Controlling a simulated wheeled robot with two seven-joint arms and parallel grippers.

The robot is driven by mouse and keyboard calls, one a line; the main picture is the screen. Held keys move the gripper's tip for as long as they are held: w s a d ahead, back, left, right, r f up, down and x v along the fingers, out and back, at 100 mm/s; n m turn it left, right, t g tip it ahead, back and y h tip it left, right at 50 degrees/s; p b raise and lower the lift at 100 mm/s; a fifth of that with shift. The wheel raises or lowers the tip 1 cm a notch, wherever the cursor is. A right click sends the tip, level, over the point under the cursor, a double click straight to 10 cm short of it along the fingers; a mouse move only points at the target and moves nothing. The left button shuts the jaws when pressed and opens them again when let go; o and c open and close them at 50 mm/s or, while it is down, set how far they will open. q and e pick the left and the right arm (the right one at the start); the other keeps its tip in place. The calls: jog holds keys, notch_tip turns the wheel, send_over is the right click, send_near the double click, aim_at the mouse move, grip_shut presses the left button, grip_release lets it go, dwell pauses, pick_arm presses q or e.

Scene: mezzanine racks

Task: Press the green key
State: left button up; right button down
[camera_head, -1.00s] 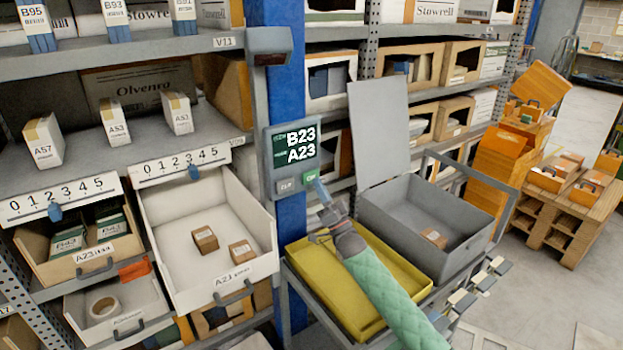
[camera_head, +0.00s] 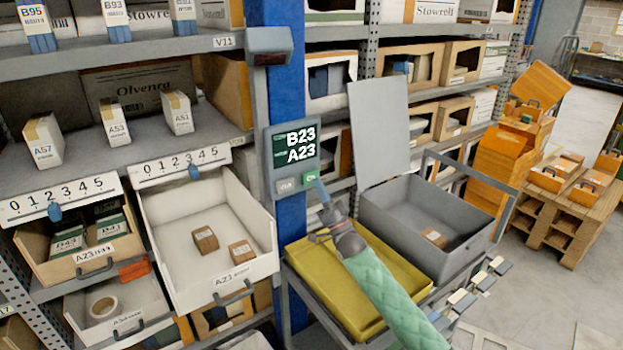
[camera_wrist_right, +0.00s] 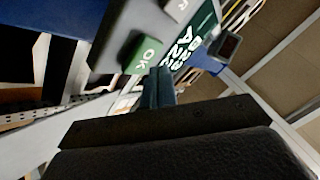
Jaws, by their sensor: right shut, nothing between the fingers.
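The green key (camera_head: 310,180) sits at the lower right of the grey panel (camera_head: 270,163) on the blue post. In the right wrist view the green key (camera_wrist_right: 143,54) reads "OK". The panel's screen (camera_head: 297,146) shows B23 and A23. A grey key (camera_head: 286,185) is left of the green one. My right gripper (camera_head: 319,184) is shut and empty, its fingertips just below and right of the green key. In the right wrist view my fingertips (camera_wrist_right: 158,73) appear close beside the key's edge; I cannot tell whether they touch. My left gripper is not in view.
A yellow tray (camera_head: 345,312) and an open grey box (camera_head: 415,240) with a raised lid stand below and right of the panel. A white drawer (camera_head: 160,235) with two small cartons juts out at left. A scanner-like unit (camera_head: 270,40) sits above the panel.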

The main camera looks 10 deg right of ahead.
jog(key=shift+w+a, duration=0.1)
jog(key=shift+w, duration=0.1)
jog(key=shift+w, duration=0.25)
jog(key=shift+w+a+b, duration=0.2)
jog(key=shift+w+b, duration=0.2)
jog(key=shift+b, duration=0.1)
dwell(0.8)
jog(key=shift+s, duration=0.15)
jog(key=shift+s+d, duration=0.3)
jog(key=shift+s, duration=0.4)
dwell(0.3)
